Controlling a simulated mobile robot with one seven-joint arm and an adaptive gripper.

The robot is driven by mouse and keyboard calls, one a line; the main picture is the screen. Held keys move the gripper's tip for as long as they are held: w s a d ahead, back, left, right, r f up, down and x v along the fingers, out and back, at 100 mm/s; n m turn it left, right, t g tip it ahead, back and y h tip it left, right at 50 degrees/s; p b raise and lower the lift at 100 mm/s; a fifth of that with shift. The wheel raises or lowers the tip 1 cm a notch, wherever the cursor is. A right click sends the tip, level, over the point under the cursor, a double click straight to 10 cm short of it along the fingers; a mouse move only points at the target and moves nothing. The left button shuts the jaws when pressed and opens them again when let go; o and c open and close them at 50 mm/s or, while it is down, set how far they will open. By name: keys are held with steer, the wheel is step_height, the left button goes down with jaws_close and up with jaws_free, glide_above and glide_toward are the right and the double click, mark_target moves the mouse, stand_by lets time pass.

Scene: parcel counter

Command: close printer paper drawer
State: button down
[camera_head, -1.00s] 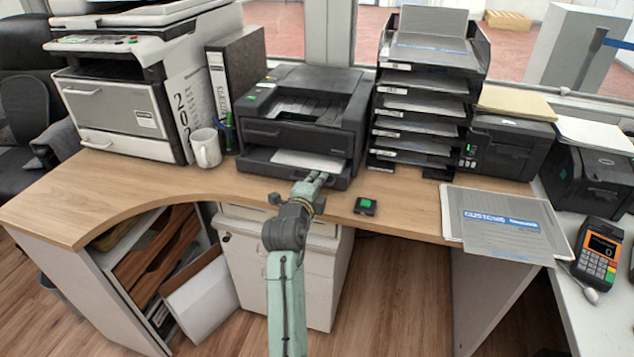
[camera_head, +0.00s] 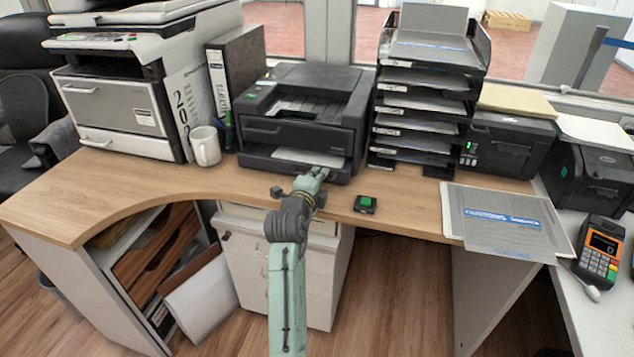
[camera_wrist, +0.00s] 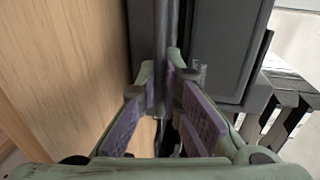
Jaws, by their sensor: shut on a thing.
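The black printer (camera_head: 303,112) stands on the wooden desk. Its paper drawer (camera_head: 285,168) at the bottom front sticks out a little, with white paper (camera_head: 308,158) showing in it. My gripper (camera_head: 316,174) is at the right part of the drawer's front. In the wrist view my gripper (camera_wrist: 168,72) has its fingertips closed on a thin dark edge of the drawer (camera_wrist: 160,40). The exact contact is partly hidden by the fingers.
A small black box with a green top (camera_head: 366,203) sits right of my gripper. A white mug (camera_head: 206,147) and a binder (camera_head: 238,85) stand left of the printer. A stacked tray rack (camera_head: 425,100) stands close on its right.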

mark_target(321, 168)
steer(key=x, duration=0.1)
steer(key=b+x, duration=0.1)
steer(key=x, duration=0.1)
steer(key=b+x, duration=0.1)
steer(key=shift+w+d+r, duration=0.1)
steer(key=shift+w+r, duration=0.15)
steer(key=shift+w, duration=0.05)
steer(key=shift+w+d, duration=0.1)
steer(key=shift+w, duration=0.2)
steer(key=shift+r, duration=0.3)
steer(key=c, duration=2)
jaws_free()
steer(key=shift+w, duration=0.1)
steer(key=shift+o, duration=1.4)
steer(key=shift+d+f, duration=0.1)
steer(key=shift+v, duration=4)
